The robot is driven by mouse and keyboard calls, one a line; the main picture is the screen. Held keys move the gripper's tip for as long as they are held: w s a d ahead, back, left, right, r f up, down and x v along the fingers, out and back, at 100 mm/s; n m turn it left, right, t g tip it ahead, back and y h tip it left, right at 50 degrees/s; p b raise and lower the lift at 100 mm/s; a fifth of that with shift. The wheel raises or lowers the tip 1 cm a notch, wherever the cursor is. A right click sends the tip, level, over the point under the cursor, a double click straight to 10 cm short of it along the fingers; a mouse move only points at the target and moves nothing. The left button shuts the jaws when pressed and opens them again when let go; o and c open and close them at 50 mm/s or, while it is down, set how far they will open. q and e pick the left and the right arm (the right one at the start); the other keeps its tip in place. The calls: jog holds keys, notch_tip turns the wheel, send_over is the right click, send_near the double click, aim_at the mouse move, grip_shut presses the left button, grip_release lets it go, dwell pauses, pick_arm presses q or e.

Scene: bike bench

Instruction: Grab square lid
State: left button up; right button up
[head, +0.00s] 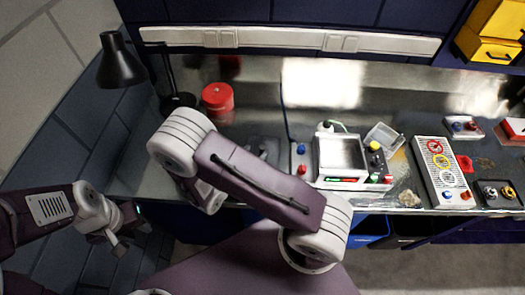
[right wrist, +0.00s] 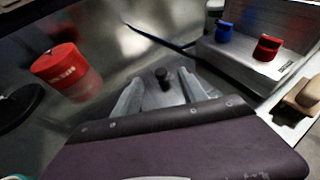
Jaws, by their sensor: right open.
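The square lid is a grey plate with a black knob (right wrist: 162,74) on top, lying on the bench in the right wrist view. In the head view it is a dark grey patch (head: 264,146), partly hidden behind my right arm. My right gripper (right wrist: 160,90) is open, with one finger on either side of the lid's knob in the picture. I cannot tell whether the fingers touch the lid. In the head view my right arm mostly hides this gripper. My left gripper (head: 122,230) hangs at the left, away from the lid, and its jaw opening is unclear.
A red jar (head: 217,97) stands behind and left of the lid. A box with blue and red knobs (right wrist: 262,50) is close on the right. A black lamp (head: 120,66) stands at the left. Several devices crowd the bench's right side.

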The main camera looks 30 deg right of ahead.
aim_at(261, 148)
jog(key=shift+x, duration=0.8)
jog(key=p+x, duration=0.1)
jog(key=x, duration=0.4)
jog(key=shift+f+p, duration=0.2)
jog(key=shift+p, duration=0.15)
jog(key=shift+d+f, duration=0.1)
jog(key=shift+s, duration=0.1)
jog(key=c, duration=0.8)
grip_shut()
